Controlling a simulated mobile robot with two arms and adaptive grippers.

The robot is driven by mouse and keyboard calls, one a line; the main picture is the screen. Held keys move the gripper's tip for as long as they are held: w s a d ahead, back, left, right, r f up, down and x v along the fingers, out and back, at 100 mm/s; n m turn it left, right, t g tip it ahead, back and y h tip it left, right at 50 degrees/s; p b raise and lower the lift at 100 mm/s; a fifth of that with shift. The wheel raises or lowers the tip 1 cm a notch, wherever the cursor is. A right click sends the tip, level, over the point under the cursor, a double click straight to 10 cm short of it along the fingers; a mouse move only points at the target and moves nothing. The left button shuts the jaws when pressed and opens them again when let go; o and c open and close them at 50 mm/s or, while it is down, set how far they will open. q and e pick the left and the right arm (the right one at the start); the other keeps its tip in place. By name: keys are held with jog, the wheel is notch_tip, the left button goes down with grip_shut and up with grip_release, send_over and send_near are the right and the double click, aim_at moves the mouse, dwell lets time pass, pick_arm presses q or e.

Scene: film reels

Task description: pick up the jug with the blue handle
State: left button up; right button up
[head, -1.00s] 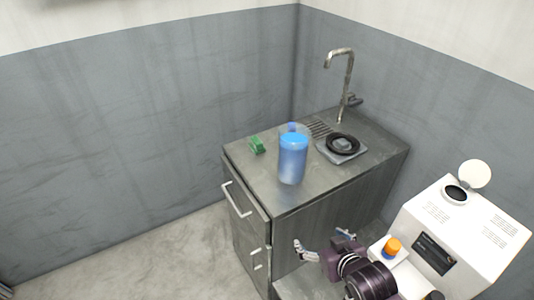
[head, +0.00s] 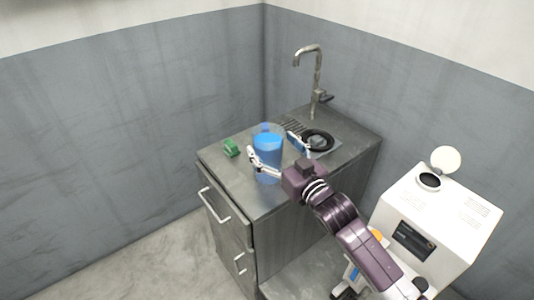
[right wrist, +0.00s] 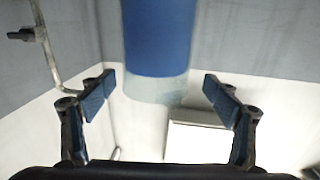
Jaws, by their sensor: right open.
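The jug (head: 268,146) is blue and translucent and stands upright near the front of the metal sink counter. A small blue part, perhaps its handle, shows at its back top edge. My right gripper (head: 272,152) is open in front of the jug, with one finger to its left and the other to its right. In the right wrist view the blue jug (right wrist: 158,38) hangs in at the top middle, between and beyond the spread fingers of the gripper (right wrist: 157,88); whether they touch is unclear. My left gripper is not in view.
A green object (head: 231,148) lies on the counter left of the jug. A sink with a black round item (head: 319,139) and a tall tap (head: 317,78) are behind to the right. A white machine (head: 440,215) stands at the right. Walls close in the corner behind.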

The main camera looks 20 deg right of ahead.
aim_at(261, 130)
jog(key=x, duration=0.5)
jog(key=shift+w+d+f+p, duration=0.15)
jog(key=shift+d+p, duration=0.1)
jog(key=shift+p, duration=0.1)
jog(key=c, duration=2.2)
